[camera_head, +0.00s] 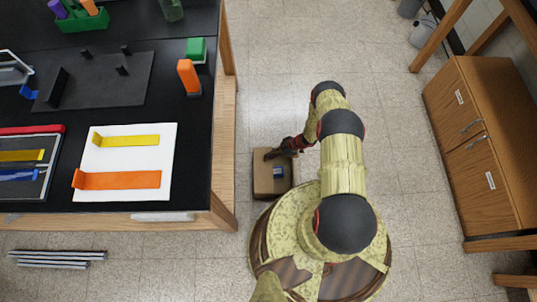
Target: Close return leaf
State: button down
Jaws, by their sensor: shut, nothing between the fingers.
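My gripper (277,153) is shut and empty. It is over the far part of a small brown box (261,187) on the floor, between the black-topped table and my base. Whether it touches the box I cannot tell. A small dark blue thing (279,173) shows on or in the box. No part can be clearly told as the return leaf. On the table, a white sheet (120,178) bears a yellow strip (130,141) and an orange strip (130,180), each with a raised left end.
The black table (190,150) fills the left, with a grey plate (115,95) with pegs, an orange block (187,76), a green box (196,48) and a red-edged tray (35,130). Metal bars (58,257) lie on the floor. A wooden cabinet (475,140) stands right. Floor beyond the box is clear.

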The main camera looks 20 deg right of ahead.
jog(key=shift+s+d+f, duration=0.1)
jog(key=shift+d+f, duration=0.05)
jog(key=shift+f, duration=0.15)
dwell(0.8)
jog(key=shift+w+a+f, duration=0.15)
jog(key=shift+a, duration=0.25)
jog(key=shift+w+a+f, duration=0.1)
jog(key=shift+a+f, duration=0.05)
jog(key=shift+a, duration=0.2)
jog(key=v, duration=1.2)
jog(key=shift+d+r, duration=0.2)
jog(key=shift+d, duration=0.05)
